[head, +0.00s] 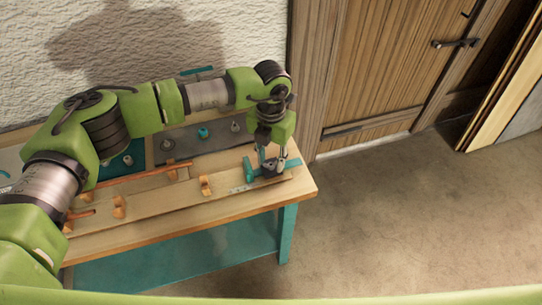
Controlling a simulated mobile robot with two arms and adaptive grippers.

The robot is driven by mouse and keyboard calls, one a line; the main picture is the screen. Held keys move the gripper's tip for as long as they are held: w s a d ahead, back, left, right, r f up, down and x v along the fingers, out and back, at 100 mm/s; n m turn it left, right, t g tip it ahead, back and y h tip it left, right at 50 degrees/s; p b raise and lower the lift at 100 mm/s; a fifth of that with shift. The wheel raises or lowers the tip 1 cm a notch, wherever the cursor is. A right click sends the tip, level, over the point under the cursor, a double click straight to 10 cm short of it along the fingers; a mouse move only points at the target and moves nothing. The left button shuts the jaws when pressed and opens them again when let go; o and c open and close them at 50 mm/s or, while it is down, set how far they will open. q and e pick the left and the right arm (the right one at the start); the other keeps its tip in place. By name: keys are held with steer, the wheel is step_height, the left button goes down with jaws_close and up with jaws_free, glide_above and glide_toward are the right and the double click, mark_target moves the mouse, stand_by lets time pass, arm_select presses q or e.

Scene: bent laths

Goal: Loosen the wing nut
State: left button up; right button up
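My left gripper (272,161) points down at the right end of the long wooden board (160,208) on the workbench. Its fingers are over a teal fitting (248,170) with dark parts beside it. I cannot make out a wing nut there; the fingers may hide it. It is too small to tell whether they are open or shut, or whether they touch anything. A thin reddish-brown lath (140,178) lies along the board's back, partly behind my arm. My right gripper is not in view.
Small wooden blocks (119,207) stand along the board. Behind it, a grey panel (190,146) carries a teal knob (203,132) and several grey ones. The workbench (235,207) ends just right of my gripper; open floor (400,220) lies beyond, before a wooden door (375,70).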

arm_select(q)
steer(key=shift+f, duration=0.3)
jaws_close()
